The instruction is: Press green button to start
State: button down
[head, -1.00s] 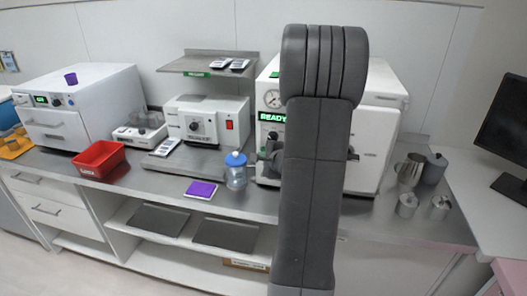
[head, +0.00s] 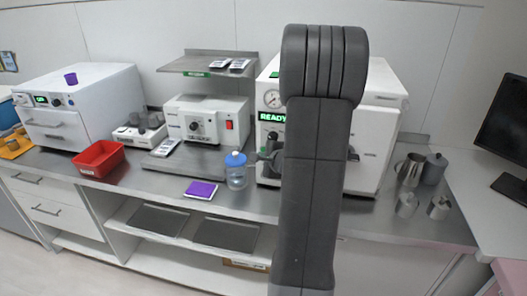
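The white sterilizer (head: 375,105) stands on the steel counter, with a round gauge and a lit green READY display (head: 272,117). My dark grey arm stands upright in front of it and covers the middle of its front. No green button can be made out; that covered part is hidden. Small dark grey parts show on both sides of my arm at the sterilizer's front; I cannot tell whether they are my gripper or the machine's latch. My gripper's fingertips cannot be made out.
A jar with a blue lid (head: 236,170) stands just left of the sterilizer. A purple pad (head: 201,189) lies near the counter's front edge. A white device with a red switch (head: 205,122), a red bin (head: 98,158) and metal jugs (head: 409,170) stand along the counter.

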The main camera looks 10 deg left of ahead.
jog(key=shift+w, duration=0.1)
dwell(0.5)
jog(key=shift+w, duration=0.3)
jog(key=shift+w, duration=0.45)
dwell(0.5)
jog(key=shift+s+b, duration=0.15)
jog(key=shift+b, duration=0.3)
jog(key=shift+s+f+b, duration=0.1)
jog(key=shift+s+b, duration=0.25)
jog(key=shift+s, duration=0.35)
jog(key=s+b, duration=0.2)
jog(key=s, duration=0.3)
jog(key=shift+a+b, duration=0.1)
jog(key=shift+b, duration=0.25)
